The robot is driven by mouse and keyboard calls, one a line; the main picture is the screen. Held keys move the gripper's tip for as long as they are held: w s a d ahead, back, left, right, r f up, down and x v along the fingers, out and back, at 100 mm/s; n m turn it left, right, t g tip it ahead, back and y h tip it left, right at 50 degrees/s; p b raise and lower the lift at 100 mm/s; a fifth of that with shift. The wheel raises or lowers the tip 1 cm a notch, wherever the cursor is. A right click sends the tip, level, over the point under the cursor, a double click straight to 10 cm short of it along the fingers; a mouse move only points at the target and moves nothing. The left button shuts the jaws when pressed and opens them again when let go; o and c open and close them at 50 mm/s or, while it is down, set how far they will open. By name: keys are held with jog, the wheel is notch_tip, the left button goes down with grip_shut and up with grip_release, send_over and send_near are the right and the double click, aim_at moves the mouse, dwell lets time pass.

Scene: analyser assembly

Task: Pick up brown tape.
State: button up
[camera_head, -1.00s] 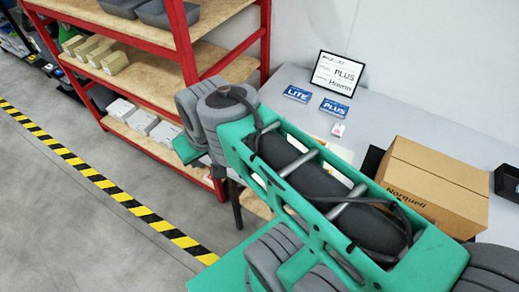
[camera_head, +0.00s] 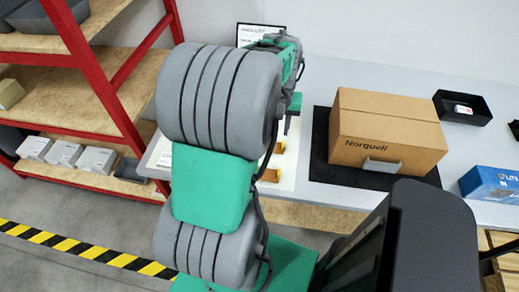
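No object is clearly recognisable as brown tape. Small orange-brown items (camera_head: 270,175) lie on a pale sheet on the table, partly behind my arm; they are too small and covered to identify. My gripper (camera_head: 287,124) shows only as a thin grey part at the end of my green and grey arm, above the table near these items. Most of it is hidden by my arm, so its opening does not show. I see nothing held in it.
A cardboard box (camera_head: 388,125) marked Norqueli stands on a black mat (camera_head: 318,150). A black tray (camera_head: 478,108) and a blue box (camera_head: 489,184) are to its right. A red shelf (camera_head: 107,90) stands at left. A framed sign (camera_head: 246,34) is partly hidden behind my arm.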

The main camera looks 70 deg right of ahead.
aim_at(283, 146)
jog(key=f, duration=0.2)
jog(key=s+f+p, duration=0.1)
jog(key=f, duration=0.2)
jog(key=s+f, duration=0.1)
jog(key=f, duration=0.2)
jog(key=shift+d+f, duration=0.25)
jog(key=shift+d, duration=0.1)
jog(key=shift+c, duration=0.3)
grip_shut()
